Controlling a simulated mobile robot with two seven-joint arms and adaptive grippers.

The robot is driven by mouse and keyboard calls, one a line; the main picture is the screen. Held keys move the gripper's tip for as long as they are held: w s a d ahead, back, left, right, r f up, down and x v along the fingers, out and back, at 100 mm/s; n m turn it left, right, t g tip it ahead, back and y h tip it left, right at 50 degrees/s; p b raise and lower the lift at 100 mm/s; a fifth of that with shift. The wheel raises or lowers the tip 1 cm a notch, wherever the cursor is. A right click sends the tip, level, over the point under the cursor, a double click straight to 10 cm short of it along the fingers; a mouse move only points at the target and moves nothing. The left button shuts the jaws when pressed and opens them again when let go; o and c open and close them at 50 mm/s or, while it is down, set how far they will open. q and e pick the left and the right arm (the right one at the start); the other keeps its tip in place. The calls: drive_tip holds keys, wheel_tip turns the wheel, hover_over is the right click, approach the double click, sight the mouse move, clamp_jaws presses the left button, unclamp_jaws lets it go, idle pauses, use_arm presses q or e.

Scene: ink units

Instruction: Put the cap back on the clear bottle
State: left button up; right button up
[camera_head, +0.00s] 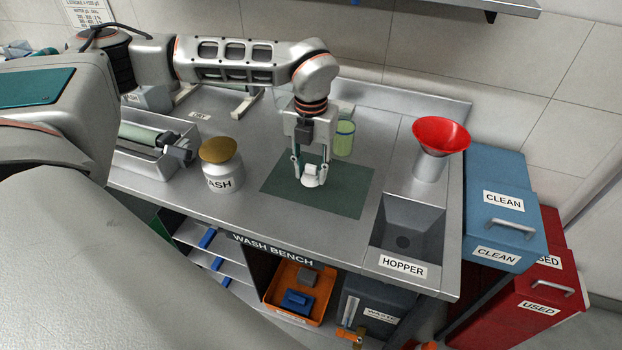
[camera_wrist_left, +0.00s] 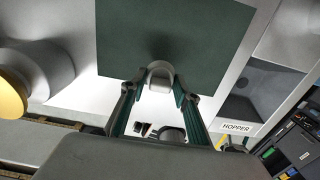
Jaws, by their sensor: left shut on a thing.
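My left gripper (camera_head: 311,172) points down over the dark green mat (camera_head: 346,199) on the bench. It is shut on a small white cap (camera_head: 312,180), which also shows between the fingertips in the left wrist view (camera_wrist_left: 160,76). I cannot tell whether the cap touches the mat. A see-through bottle with a yellow-green tint (camera_head: 344,141) stands upright just behind and right of the gripper, at the mat's back edge. Its top is too small to make out clearly. The bottle does not show in the left wrist view. My right gripper is not in view.
A white WASH jar (camera_head: 222,178) with a gold lid stands left of the mat. A grey tray (camera_head: 144,166) lies further left. At right are a red funnel (camera_head: 441,135) and the HOPPER basin (camera_head: 409,222). The mat's right part is clear.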

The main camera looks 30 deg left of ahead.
use_arm(q)
wheel_tip(320, 180, up, 16)
drive_tip(key=shift+f, duration=0.1)
idle(0.5)
drive_tip(key=m, duration=2)
approach(314, 168)
drive_tip(key=s+d+f, duration=0.1)
drive_tip(key=d+f, duration=0.1)
drive_tip(key=d, duration=0.1)
drive_tip(key=s+d+f+m, duration=0.2)
drive_tip(key=f+m, duration=0.3)
drive_tip(key=m, duration=1.3)
drive_tip(key=shift+s+d+f+m, duration=0.15)
drive_tip(key=shift+s+d+m, duration=0.2)
drive_tip(key=shift+d, duration=0.2)
